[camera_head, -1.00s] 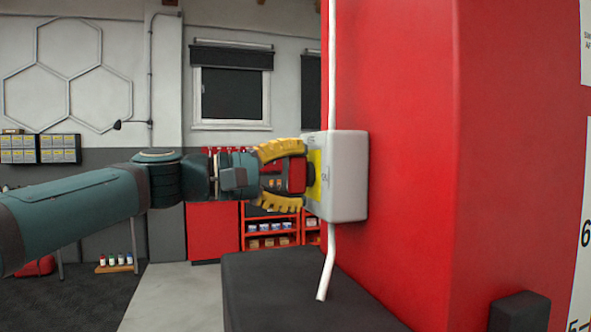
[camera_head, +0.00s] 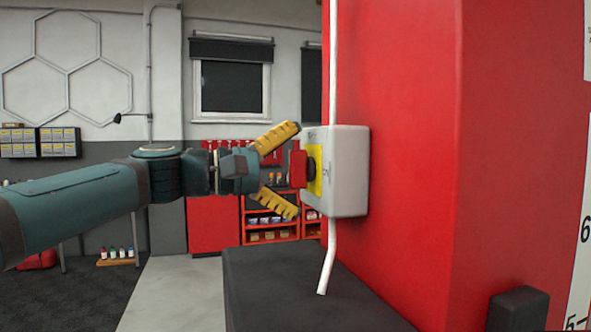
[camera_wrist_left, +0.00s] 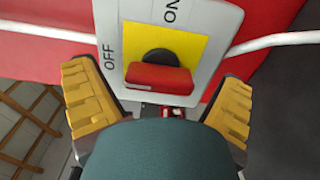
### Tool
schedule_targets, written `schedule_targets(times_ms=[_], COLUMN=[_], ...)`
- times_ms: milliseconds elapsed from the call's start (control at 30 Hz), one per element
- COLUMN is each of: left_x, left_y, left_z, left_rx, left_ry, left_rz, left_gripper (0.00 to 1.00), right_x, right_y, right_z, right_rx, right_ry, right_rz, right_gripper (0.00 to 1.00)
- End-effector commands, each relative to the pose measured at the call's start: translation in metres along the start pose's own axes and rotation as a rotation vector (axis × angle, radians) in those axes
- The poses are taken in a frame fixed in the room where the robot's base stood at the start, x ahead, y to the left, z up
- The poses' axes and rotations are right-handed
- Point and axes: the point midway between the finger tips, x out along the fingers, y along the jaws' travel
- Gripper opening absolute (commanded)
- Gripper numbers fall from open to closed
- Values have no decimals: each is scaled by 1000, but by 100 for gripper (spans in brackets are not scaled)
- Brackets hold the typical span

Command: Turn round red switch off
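The red switch handle (camera_head: 298,169) sits on a yellow plate (camera_head: 318,172) on the front of a light grey box (camera_head: 348,172). In the left wrist view, the handle (camera_wrist_left: 158,79) lies roughly level, with OFF printed to the left of the yellow plate and ON above it. My left gripper (camera_head: 294,170) is open, its yellow fingers spread above and below the handle in the head view and apart from it. In the left wrist view, the fingers (camera_wrist_left: 157,80) stand to either side of the handle. My right gripper is not in view.
The box is fixed to a tall red column (camera_head: 400,130). A white pipe (camera_head: 331,260) runs along the column edge, above and below the box. A dark block (camera_head: 290,285) stands below. Red shelves (camera_head: 270,233) are in the background.

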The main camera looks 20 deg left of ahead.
Motion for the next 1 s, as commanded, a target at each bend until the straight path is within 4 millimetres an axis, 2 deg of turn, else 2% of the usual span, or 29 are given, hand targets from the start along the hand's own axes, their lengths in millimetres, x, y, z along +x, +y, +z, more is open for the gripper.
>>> schedule_targets(times_ms=[200, 333, 800, 1000], left_x=[0, -9, -96, -116], left_y=[0, 0, 0, 0], left_z=[0, 0, 0, 0], left_rx=[1, 1, 1, 1], left_ry=[0, 2, 2, 0], left_rz=[0, 0, 1, 0], left_gripper=[96, 96, 96, 96], right_x=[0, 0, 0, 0], right_y=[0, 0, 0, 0], right_z=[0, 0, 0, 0], right_rx=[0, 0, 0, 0], right_ry=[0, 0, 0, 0], right_rz=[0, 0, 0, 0], right_gripper=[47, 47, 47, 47])
